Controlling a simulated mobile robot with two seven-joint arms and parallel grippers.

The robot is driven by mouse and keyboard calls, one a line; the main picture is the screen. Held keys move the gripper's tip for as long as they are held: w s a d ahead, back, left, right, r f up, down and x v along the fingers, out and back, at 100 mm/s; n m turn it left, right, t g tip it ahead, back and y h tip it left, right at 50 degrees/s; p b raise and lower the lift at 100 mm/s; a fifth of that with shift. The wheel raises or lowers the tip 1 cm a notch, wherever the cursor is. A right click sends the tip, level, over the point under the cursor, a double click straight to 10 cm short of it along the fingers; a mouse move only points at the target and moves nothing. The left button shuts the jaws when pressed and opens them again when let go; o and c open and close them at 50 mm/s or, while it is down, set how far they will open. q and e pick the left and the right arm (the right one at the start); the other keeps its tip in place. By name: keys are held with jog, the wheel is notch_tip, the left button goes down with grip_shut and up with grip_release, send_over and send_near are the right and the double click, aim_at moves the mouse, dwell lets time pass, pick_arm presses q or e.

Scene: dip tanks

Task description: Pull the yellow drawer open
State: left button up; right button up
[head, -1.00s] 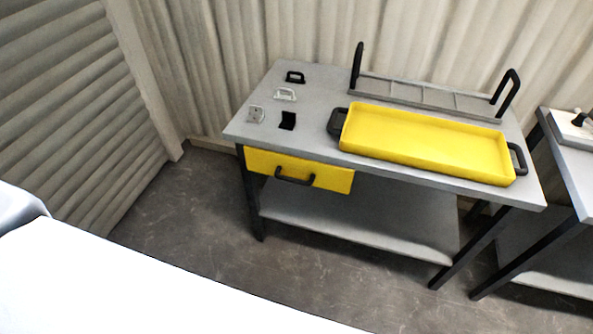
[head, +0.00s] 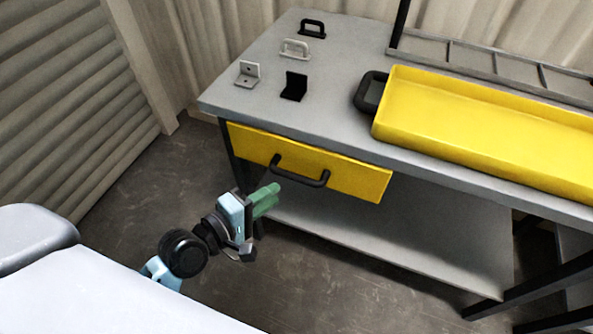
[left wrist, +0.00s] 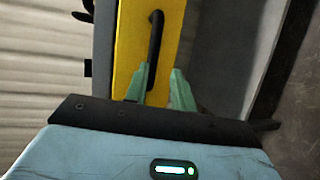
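The yellow drawer (head: 345,176) is shut under the left part of the grey table, with a black bar handle (head: 300,172) on its front. The drawer (left wrist: 128,45) and its handle (left wrist: 155,45) also show in the left wrist view. My left gripper (head: 268,198) has green fingers and is just in front of and below the handle in the head view. In the left wrist view its fingers (left wrist: 160,82) are apart, with a gap between them near the handle's lower end. They do not clearly touch the handle. My right gripper is not in view.
On the grey table (head: 335,110) are a yellow tray (head: 480,115) with black handles, a black handle piece (head: 312,28), a white one (head: 295,48), a grey bracket (head: 246,74) and a black bracket (head: 294,86). A lower shelf (head: 390,240) lies beneath.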

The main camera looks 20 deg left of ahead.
aim_at(291, 178)
pick_arm(q)
jog(key=shift+r+b+x, duration=0.15)
jog(key=shift+x, duration=1.25)
jog(key=shift+r+b+x, duration=0.15)
jog(key=shift+r+x, duration=0.05)
jog(key=shift+x, duration=1.2)
jog(key=shift+r+b+x, duration=0.15)
jog(key=shift+x, duration=1.2)
jog(key=shift+w, duration=0.15)
jog(key=shift+a, duration=0.1)
grip_shut()
